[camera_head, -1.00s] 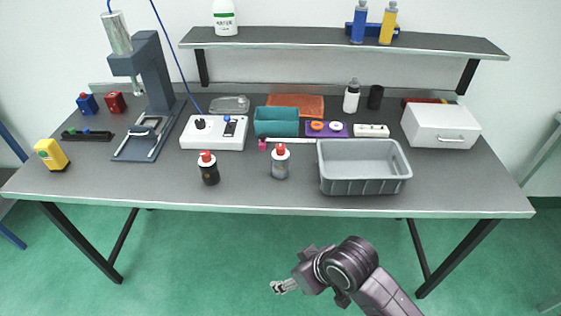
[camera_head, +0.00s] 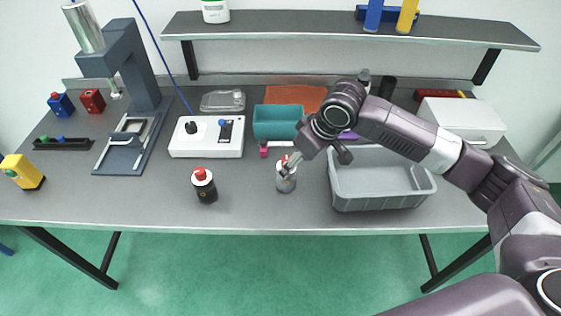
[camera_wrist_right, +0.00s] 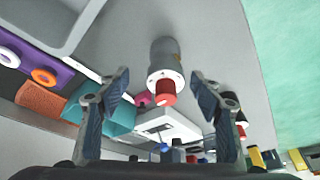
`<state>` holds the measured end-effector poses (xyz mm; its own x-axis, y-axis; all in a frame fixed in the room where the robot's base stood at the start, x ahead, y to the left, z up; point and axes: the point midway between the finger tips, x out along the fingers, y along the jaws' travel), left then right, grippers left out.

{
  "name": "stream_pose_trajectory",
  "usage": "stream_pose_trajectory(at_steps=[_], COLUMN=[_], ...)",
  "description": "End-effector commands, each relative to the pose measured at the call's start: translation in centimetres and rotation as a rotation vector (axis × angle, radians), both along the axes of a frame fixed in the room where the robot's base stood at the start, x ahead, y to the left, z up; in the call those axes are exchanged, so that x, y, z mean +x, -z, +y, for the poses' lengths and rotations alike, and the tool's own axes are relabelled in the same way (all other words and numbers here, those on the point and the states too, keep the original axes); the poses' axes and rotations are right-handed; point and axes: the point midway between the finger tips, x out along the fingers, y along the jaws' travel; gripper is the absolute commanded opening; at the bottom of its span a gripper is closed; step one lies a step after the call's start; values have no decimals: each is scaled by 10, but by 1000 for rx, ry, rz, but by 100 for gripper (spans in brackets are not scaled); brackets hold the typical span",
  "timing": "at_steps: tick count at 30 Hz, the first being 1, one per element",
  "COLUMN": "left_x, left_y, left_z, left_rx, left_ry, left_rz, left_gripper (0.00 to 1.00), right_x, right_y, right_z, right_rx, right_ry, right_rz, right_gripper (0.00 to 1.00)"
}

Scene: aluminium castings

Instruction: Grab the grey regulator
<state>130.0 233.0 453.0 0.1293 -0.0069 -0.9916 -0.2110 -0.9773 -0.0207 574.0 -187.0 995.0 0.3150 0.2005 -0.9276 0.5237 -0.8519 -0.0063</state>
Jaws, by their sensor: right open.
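The grey regulator (camera_head: 286,184), a small upright cylinder with a red top, stands on the workbench just left of the grey bin. In the right wrist view the grey regulator (camera_wrist_right: 164,55) shows ahead of the fingers, with its red cap towards me. My right gripper (camera_head: 289,165) is above and close to it in the head view and partly covers its top. The right gripper (camera_wrist_right: 160,82) is open and empty, its two fingers to either side of the red cap in the picture. I cannot tell any contact. My left gripper is not in view.
A black regulator (camera_head: 204,186) with a red top stands to the left. The grey bin (camera_head: 385,205) is close on the right, under my right arm. A teal bin (camera_head: 277,122), a pink piece (camera_head: 264,150) and a white control box (camera_head: 207,148) stand behind.

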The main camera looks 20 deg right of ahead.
Motion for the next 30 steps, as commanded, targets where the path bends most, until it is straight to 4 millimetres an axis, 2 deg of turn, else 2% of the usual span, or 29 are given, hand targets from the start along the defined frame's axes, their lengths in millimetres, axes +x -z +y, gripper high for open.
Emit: stream_pose_trajectory(at_steps=[2, 4, 9, 12, 16, 21, 24, 28, 30], left_x=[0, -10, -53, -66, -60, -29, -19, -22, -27], left_y=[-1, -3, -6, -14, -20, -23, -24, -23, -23], left_z=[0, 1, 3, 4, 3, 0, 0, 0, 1], left_rx=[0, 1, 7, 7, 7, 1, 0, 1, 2], left_ry=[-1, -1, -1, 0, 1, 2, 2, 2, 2], left_rz=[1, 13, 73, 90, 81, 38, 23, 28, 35], left_gripper=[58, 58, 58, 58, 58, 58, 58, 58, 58], right_x=[2, 4, 10, 15, 21, 26, 26, 26, 26], right_y=[2, 9, 25, 36, 54, 68, 69, 69, 69], right_z=[-1, 2, 6, 12, 18, 20, 20, 20, 20], right_rx=[0, 1, 0, 0, 0, 0, -1, -1, -1], right_ry=[5, 3, 4, 3, 4, 2, 2, 2, 2], right_rz=[2, 3, 3, 2, 3, 0, -1, -2, -2], right_gripper=[59, 59, 59, 59, 59, 59, 59, 59, 52])
